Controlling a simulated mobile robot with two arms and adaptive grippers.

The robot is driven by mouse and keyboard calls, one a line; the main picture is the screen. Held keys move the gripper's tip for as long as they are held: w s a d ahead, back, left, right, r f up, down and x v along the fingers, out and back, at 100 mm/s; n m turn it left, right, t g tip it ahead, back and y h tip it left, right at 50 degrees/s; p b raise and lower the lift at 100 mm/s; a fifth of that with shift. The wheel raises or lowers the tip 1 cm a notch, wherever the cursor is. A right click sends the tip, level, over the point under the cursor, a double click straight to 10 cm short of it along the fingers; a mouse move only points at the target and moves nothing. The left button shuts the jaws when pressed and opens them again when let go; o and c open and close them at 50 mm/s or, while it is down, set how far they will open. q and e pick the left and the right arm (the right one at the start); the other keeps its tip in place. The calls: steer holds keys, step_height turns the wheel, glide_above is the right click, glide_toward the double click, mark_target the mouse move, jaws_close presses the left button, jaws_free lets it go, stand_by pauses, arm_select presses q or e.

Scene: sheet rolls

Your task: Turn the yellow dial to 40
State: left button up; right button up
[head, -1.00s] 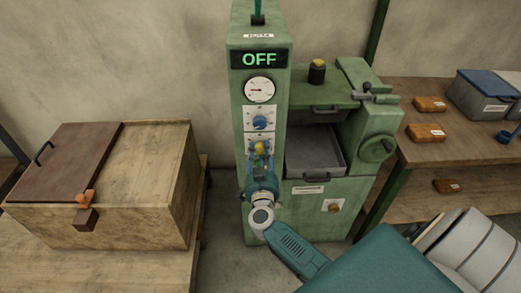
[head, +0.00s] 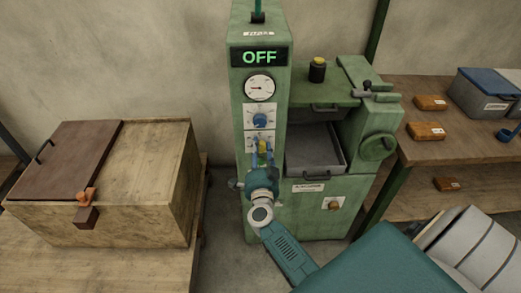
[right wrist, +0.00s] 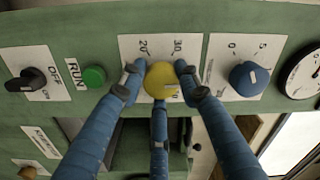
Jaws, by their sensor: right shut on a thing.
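The yellow dial (head: 263,146) is the lower dial on the tall green machine column (head: 237,120). It also shows in the right wrist view as a round yellow knob (right wrist: 159,78) on a white plate marked 20 and 30; the other numerals are largely hidden. My right gripper (head: 262,155) is shut on the yellow dial, its blue fingers around the knob in the right wrist view (right wrist: 160,84). I cannot clearly read the dial's setting. My left gripper is not in view.
A blue dial (head: 260,121) and a gauge (head: 260,87) sit above the yellow one. The display (head: 259,57) reads OFF. A green button (right wrist: 94,75) and black switch (right wrist: 27,80) are beside the dial plate. A wooden box (head: 150,190) stands left.

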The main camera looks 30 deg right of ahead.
steer(key=shift+a+f, duration=0.4)
steer(key=shift+f, duration=0.05)
steer(key=o, duration=1.1)
steer(key=shift+r, duration=0.25)
steer(key=v, duration=1.2)
